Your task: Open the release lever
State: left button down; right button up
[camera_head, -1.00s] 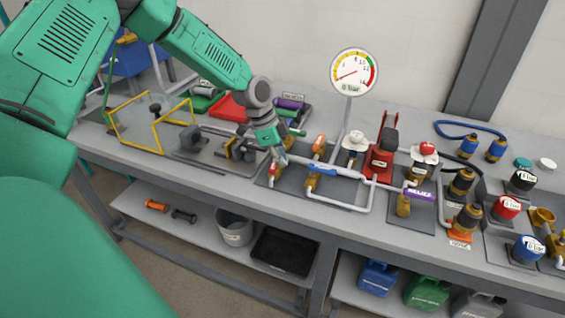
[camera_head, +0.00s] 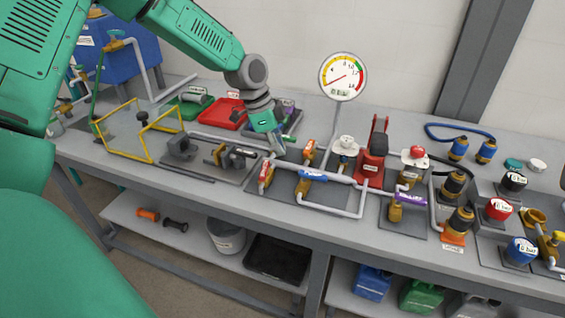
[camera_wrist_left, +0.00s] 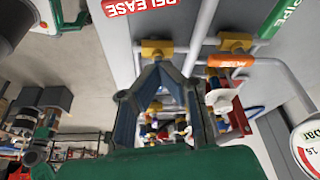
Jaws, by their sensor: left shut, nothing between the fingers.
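The red release lever (camera_head: 266,172) sits on a valve at the left end of the grey pipework in the head view. In the left wrist view the red handle marked RELEASE (camera_wrist_left: 135,5) is cut off by the top edge. My left gripper (camera_head: 279,150) is shut and empty, just behind and above the red lever, and appears apart from it. Its fingers (camera_wrist_left: 158,68) meet in a point in the wrist view. An orange lever (camera_head: 309,151) stands to the right of the gripper; it shows in the wrist view (camera_wrist_left: 230,61). My right gripper is not in view.
A gauge (camera_head: 343,76) stands behind the pipework. A blue lever (camera_head: 311,176) and a red stand (camera_head: 373,152) are to the right. A clamp-like fixture (camera_head: 228,156) and a yellow frame (camera_head: 137,132) are to the left. A green handle (camera_wrist_left: 280,18) is near in the wrist view.

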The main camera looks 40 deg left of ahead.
pick_arm(q)
jog(key=v, duration=0.3)
jog(key=shift+a+r, duration=0.2)
jog(key=shift+a, duration=0.05)
